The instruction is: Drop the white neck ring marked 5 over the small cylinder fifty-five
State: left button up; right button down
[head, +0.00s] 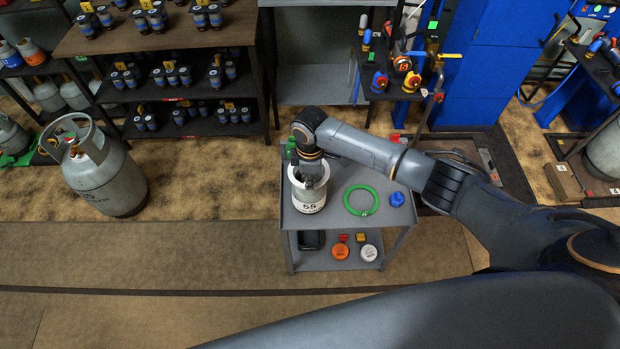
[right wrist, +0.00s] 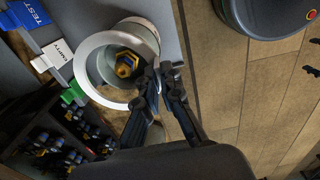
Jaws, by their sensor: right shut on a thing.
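The small cylinder (head: 311,205) marked 55 stands upright on the grey cart, near its left edge. My right gripper (head: 306,166) is over its top, pointing down. In the right wrist view my right gripper (right wrist: 155,82) is shut on the rim of the white neck ring (right wrist: 88,82). Through the ring's opening I see the valve (right wrist: 126,64), dark with a yellow-orange part. Whether the ring rests on the cylinder or hangs just above it I cannot tell. The 5 on the ring is not readable. My left gripper is not in view.
The cart top (head: 330,215) also holds a green ring (head: 377,203) and a blue object (head: 396,199). An orange disc (head: 341,251) and a white disc (head: 369,252) lie on its lower shelf. A large grey cylinder (head: 100,175) stands left, with open floor between.

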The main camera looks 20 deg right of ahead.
jog(key=shift+f+b, duration=1.1)
jog(key=shift+f, duration=0.7)
jog(key=shift+f, duration=0.15)
jog(key=c, duration=1.4)
grip_release()
jog(key=shift+c, duration=0.2)
jog(key=shift+r+p, duration=3.85)
jog(key=shift+f, duration=0.1)
